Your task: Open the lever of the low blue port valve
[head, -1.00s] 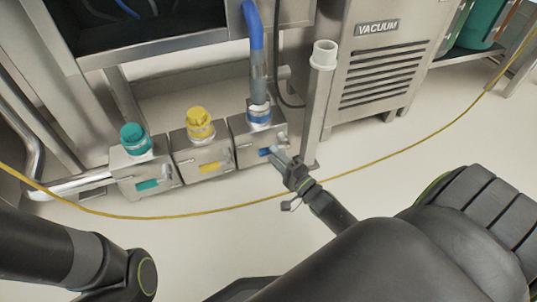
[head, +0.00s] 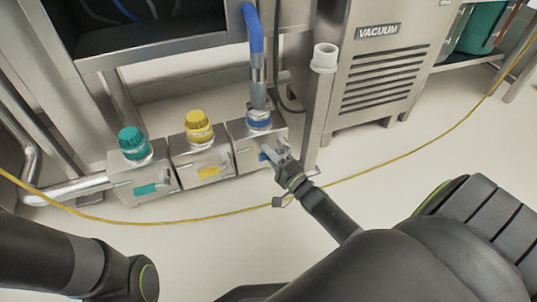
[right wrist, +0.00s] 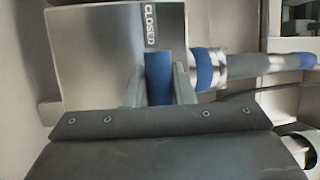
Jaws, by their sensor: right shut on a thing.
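The low blue port valve (head: 243,157) is the right-hand steel box of a row of three near the floor, with a blue collar and blue hose on top. Its blue lever (head: 264,156) is on the front face, partly hidden by my right gripper (head: 271,151). In the right wrist view the blue lever (right wrist: 158,75) sits between the two fingers of my right gripper (right wrist: 159,86), which is shut on it. A "CLOSED" label (right wrist: 150,25) shows at the lever's far end. My left gripper is out of view; only part of my left arm shows.
The yellow-capped valve (head: 200,150) and the green-capped valve (head: 145,178) stand to the left. A post with a white cap (head: 324,57) rises close to the right of the blue valve. A yellow cable (head: 395,160) crosses the floor. The vacuum cabinet (head: 380,75) stands behind.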

